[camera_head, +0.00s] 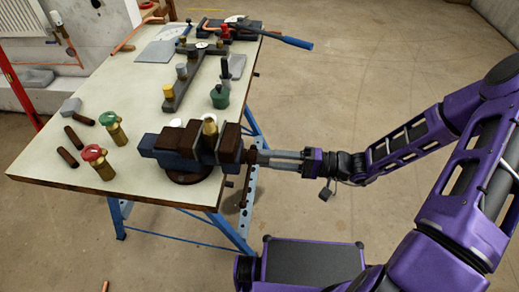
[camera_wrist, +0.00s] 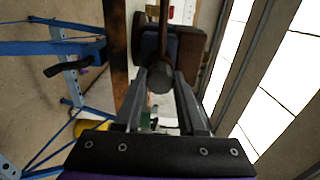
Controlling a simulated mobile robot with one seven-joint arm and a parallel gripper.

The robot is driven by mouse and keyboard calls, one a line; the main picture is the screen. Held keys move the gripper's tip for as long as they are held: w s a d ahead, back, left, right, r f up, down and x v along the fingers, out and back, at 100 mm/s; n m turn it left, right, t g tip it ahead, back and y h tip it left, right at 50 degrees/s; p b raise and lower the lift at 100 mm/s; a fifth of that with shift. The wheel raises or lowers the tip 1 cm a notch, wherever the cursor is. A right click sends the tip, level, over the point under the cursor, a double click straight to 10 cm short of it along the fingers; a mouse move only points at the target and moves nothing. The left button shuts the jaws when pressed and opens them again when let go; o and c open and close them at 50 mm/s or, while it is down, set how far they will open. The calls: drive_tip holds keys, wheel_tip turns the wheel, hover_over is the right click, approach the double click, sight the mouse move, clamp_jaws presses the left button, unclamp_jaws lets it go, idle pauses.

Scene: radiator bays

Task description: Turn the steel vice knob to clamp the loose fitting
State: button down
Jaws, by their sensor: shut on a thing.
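The vice (camera_head: 178,148), with a blue body and dark brown jaws, sits at the near right corner of the workbench. A brass fitting (camera_head: 210,130) stands upright between its jaws; I cannot tell how tightly it sits. The vice knob (camera_wrist: 160,78) is a grey round end on the vice's right side. My gripper (camera_head: 263,158) reaches in level from the right and is shut on the knob. In the wrist view its two fingers lie on either side of the knob. In the head view the fingers partly hide the knob.
Brass valves with a red handle (camera_head: 95,158) and a green handle (camera_head: 112,125) stand left of the vice. A dark green-topped piece (camera_head: 220,96) and a dark manifold bar (camera_head: 190,80) lie behind. The workbench (camera_head: 60,150) has blue legs.

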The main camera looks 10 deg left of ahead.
drive_tip(key=m, duration=1.3)
drive_tip(key=shift+d+f+p, duration=0.1)
drive_tip(key=shift+d+p, duration=0.05)
drive_tip(key=shift+p, duration=0.15)
drive_tip(key=c, duration=0.7)
unclamp_jaws()
drive_tip(key=shift+d, duration=0.1)
